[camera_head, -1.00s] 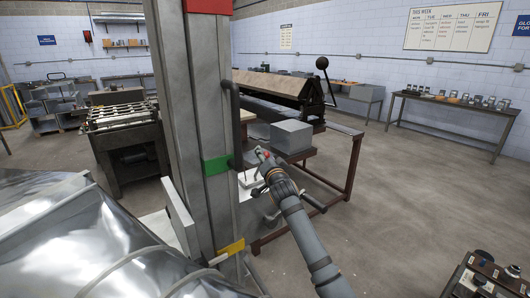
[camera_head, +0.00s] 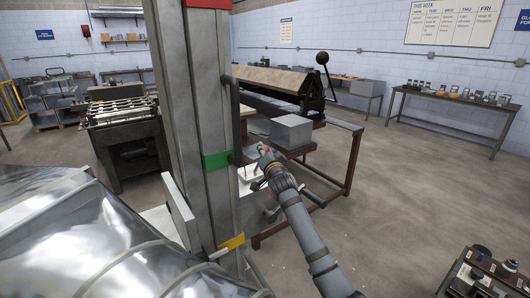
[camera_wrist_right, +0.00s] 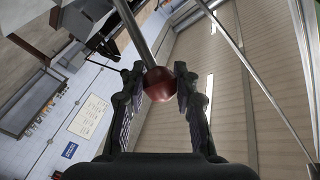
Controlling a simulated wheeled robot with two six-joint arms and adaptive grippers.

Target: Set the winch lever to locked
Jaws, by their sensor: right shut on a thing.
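My right gripper (camera_head: 264,152) is to the right of the tall grey winch column (camera_head: 205,110), near its green band (camera_head: 217,160). In the right wrist view the same gripper (camera_wrist_right: 159,84) is shut on a red ball knob (camera_wrist_right: 158,86), one finger on each side. A metal rod (camera_wrist_right: 136,32) runs from the knob to the top of that view. In the head view the knob is a small red spot at the fingertips, and the rest of the lever is hard to make out. My left gripper is not in view.
A large shiny duct (camera_head: 95,245) fills the lower left. A brown-framed bench (camera_head: 350,165) with a grey block (camera_head: 291,132) stands behind my gripper. A cart with small items (camera_head: 490,275) is at lower right. Open floor (camera_head: 420,200) lies between.

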